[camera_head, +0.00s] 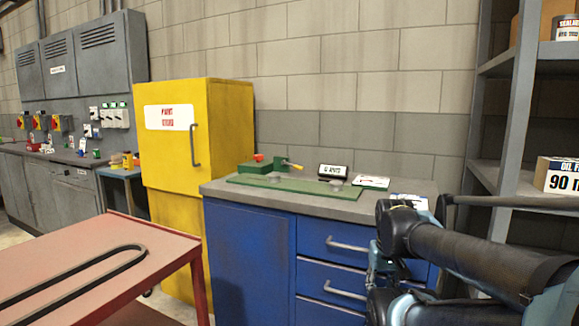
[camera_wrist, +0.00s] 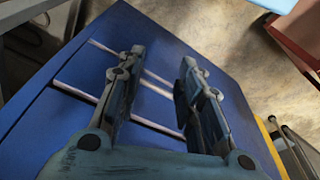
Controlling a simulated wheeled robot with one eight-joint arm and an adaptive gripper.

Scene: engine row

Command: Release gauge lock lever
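A green gauge fixture lies on the grey top of the blue cabinet in the head view. It has a long green base plate (camera_head: 290,190), a green block (camera_head: 262,166) with a red knob (camera_head: 258,157), and a small yellow lever (camera_head: 293,165) at the block's right. I take the yellow piece as the lock lever; its exact pose is too small to tell. My gripper (camera_wrist: 160,78) shows in the wrist view with its two fingers apart and nothing between them. It is in front of the blue cabinet's drawers, apart from the fixture. The fixture is not in the wrist view.
The blue cabinet (camera_head: 248,258) has drawers with protruding handles (camera_head: 348,245). A small sign (camera_head: 333,171) and a white-topped box (camera_head: 371,183) stand on its top. A red cart (camera_head: 90,262) is at front left, a yellow cabinet (camera_head: 175,200) behind, grey shelving (camera_head: 508,130) at right.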

